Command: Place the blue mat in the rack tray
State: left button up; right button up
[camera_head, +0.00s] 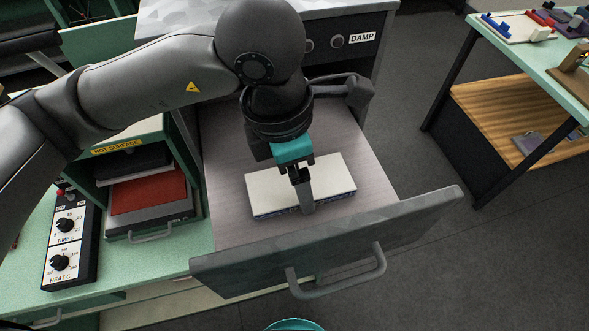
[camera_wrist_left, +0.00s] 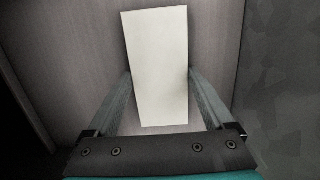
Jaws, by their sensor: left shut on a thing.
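A flat rectangular slab (camera_head: 335,178) with a pale cream top and a thin blue edge lies in the open grey drawer; this appears to be the blue mat. It also shows in the left wrist view (camera_wrist_left: 160,50), pale face up. My left gripper (camera_head: 301,190) points down over it, with its fingers closed on the slab's two long sides. Whether the slab is lifted off the drawer floor I cannot tell. I cannot clearly make out a rack tray.
The pulled-out drawer (camera_head: 235,215) has a tall front panel (camera_head: 330,240) with a handle, under a unit marked DAMP. At left, a HOT SURFACE unit holds a red mat (camera_head: 150,192) beside a dial box (camera_head: 70,240). A green table (camera_head: 560,55) with a wooden shelf stands right.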

aim_at(286, 187)
pick_arm(q)
jog(key=shift+s+r, duration=0.1)
jog(key=shift+s+d, duration=0.1)
jog(key=o, duration=1)
jog(key=shift+o, duration=0.4)
jog(key=shift+r, duration=0.1)
notch_tip(286, 187, up, 12)
jog(key=a+b, duration=0.1)
jog(key=shift+s+a, duration=0.2)
jog(key=shift+a, duration=0.2)
